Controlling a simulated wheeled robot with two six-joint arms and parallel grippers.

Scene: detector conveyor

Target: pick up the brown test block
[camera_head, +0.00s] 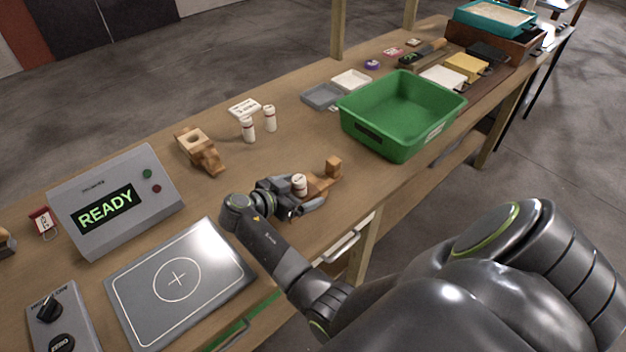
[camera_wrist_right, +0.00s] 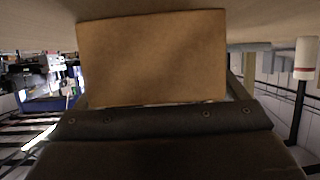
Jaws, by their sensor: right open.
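A small brown block (camera_head: 333,166) stands at the right end of a flat wooden piece on the bench in the head view. I cannot tell whether they are one part. My right gripper (camera_head: 309,195) is low over the bench beside the wooden piece, with its jaws open. A brown face (camera_wrist_right: 150,58) fills the upper middle of the right wrist view, very close to the gripper. The dark gripper edge hides its lower part. My left gripper is not in view.
A white bottle (camera_head: 299,184) stands close by the right gripper; two more stand further back. A green bin (camera_head: 400,146) is to the right. A wooden holder (camera_head: 201,150), READY box (camera_head: 117,203) and metal plate (camera_head: 180,285) are to the left.

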